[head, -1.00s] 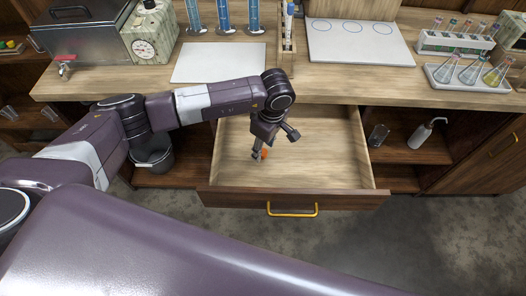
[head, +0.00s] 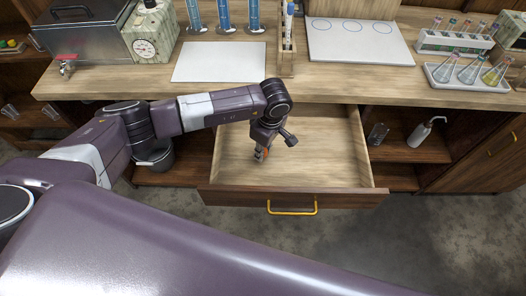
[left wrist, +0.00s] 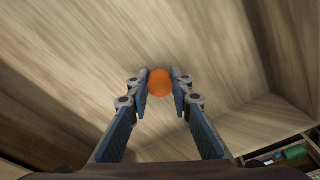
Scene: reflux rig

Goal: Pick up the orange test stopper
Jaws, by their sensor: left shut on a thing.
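The orange test stopper (left wrist: 160,82) shows in the left wrist view as a round orange shape between my left gripper's two fingertips. My left gripper (left wrist: 160,90) is shut on it, with one finger touching each side. In the head view my left gripper (head: 262,153) points down inside the open drawer (head: 320,150), and only a small bit of orange shows at its fingertips. I cannot tell whether the stopper is clear of the drawer floor. My right gripper is in neither view.
The drawer's front wall with a yellow handle (head: 292,212) stands before the gripper, and the wooden worktop (head: 300,82) overhangs behind. Glassware (head: 470,70) and a white board (head: 218,62) are on the worktop.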

